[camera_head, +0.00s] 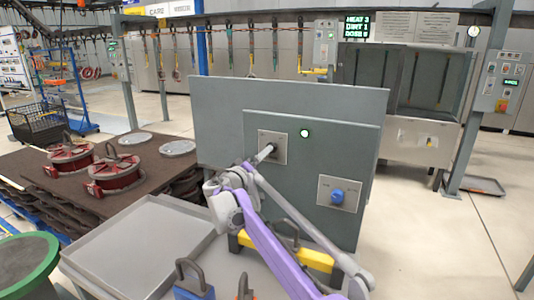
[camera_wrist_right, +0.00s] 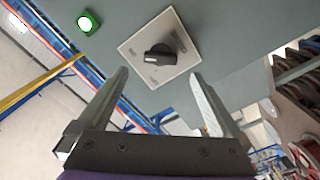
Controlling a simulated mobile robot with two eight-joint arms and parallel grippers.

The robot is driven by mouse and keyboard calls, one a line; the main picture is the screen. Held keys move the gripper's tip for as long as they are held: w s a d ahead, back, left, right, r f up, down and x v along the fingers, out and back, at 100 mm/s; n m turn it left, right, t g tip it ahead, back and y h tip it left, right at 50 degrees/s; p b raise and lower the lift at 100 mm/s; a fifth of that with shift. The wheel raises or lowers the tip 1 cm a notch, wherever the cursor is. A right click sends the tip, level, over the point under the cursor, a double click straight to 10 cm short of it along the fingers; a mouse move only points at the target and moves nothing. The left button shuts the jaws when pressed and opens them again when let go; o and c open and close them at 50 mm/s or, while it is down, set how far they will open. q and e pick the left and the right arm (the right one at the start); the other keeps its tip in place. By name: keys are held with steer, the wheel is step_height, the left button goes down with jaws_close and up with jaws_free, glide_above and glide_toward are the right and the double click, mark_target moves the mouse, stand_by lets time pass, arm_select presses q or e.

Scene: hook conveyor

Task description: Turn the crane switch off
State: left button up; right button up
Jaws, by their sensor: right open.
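The switch is a dark rotary knob (camera_wrist_right: 160,55) on a square light plate, seen between and beyond my fingers in the right wrist view. Its plate (camera_head: 281,139) also shows on the grey panel in the head view, partly covered by my right arm. A lit green lamp (camera_head: 305,133) is beside it on the panel and shows at upper left in the wrist view (camera_wrist_right: 87,22). My right gripper (camera_wrist_right: 165,85) is open and empty, with its fingers pointing at the panel on either side of the knob. Whether they touch the plate is unclear. My left gripper is not in view.
A blue knob (camera_head: 337,196) sits lower right on the same panel (camera_head: 340,150). Below are a grey tray (camera_head: 140,250) and a yellow hooked piece (camera_head: 315,258). Red hooked weights (camera_head: 70,157) stand on a dark table at left. Open floor lies to the right.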

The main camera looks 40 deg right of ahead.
steer(key=x, duration=0.6)
steer(key=shift+w+d, duration=0.25)
steer(key=shift+d, duration=0.05)
steer(key=c, duration=1.4)
